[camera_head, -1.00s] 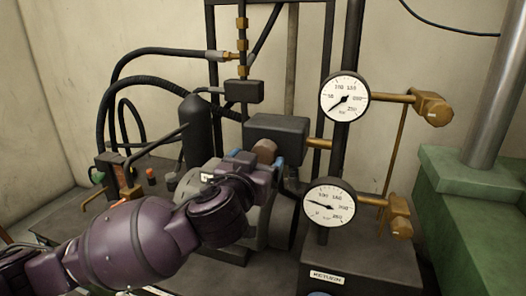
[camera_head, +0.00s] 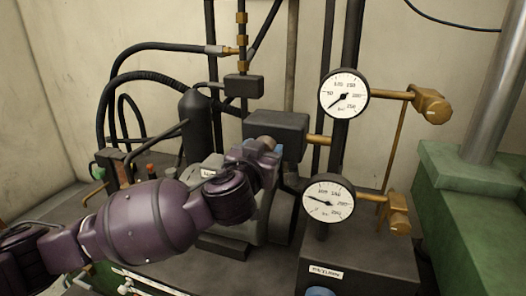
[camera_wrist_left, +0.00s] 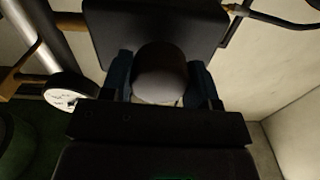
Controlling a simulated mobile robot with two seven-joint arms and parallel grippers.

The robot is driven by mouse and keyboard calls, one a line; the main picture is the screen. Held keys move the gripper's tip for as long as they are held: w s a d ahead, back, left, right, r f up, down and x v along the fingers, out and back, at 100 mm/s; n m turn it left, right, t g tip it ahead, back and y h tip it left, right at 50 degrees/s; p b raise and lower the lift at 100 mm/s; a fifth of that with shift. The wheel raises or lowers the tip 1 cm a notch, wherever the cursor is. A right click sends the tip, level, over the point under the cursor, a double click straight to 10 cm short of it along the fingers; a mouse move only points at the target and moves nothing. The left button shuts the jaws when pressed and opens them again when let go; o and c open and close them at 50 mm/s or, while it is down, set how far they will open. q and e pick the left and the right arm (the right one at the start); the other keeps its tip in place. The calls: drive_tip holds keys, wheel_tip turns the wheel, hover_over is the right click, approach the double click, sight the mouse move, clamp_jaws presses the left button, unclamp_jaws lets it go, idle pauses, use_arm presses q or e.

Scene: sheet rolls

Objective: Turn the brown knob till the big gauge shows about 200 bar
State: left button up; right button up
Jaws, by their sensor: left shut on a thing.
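The brown knob (camera_head: 264,142) sits in front of a dark valve block (camera_head: 282,130) in the head view. My left gripper (camera_head: 267,150) is at the knob, partly hiding it. In the left wrist view its blue fingers lie on both sides of the rounded knob (camera_wrist_left: 160,75), shut on it. Two white dial gauges look similar in size. The upper gauge (camera_head: 344,94) has its needle pointing down-left, near the low end. The lower gauge (camera_head: 328,198) has its needle pointing left and slightly up, around the lower part of its scale. The exact readings are too small to tell.
Brass fittings (camera_head: 432,105) stick out right of the gauges. Black hoses (camera_head: 150,50) and a dark cylinder (camera_head: 195,125) stand at the left. A green machine base (camera_head: 470,180) with a steel column stands at the right. A labelled box (camera_head: 360,262) is below the lower gauge.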

use_arm(q)
drive_tip(key=shift+m, duration=0.3)
drive_tip(key=shift+c, duration=0.2)
drive_tip(key=shift+m, duration=1.2)
drive_tip(key=m, duration=0.5)
drive_tip(key=shift+p, duration=0.4)
drive_tip(key=m, duration=1.5)
drive_tip(key=shift+r, duration=0.1)
drive_tip(key=m, duration=0.4)
drive_tip(key=shift+m, duration=2.2)
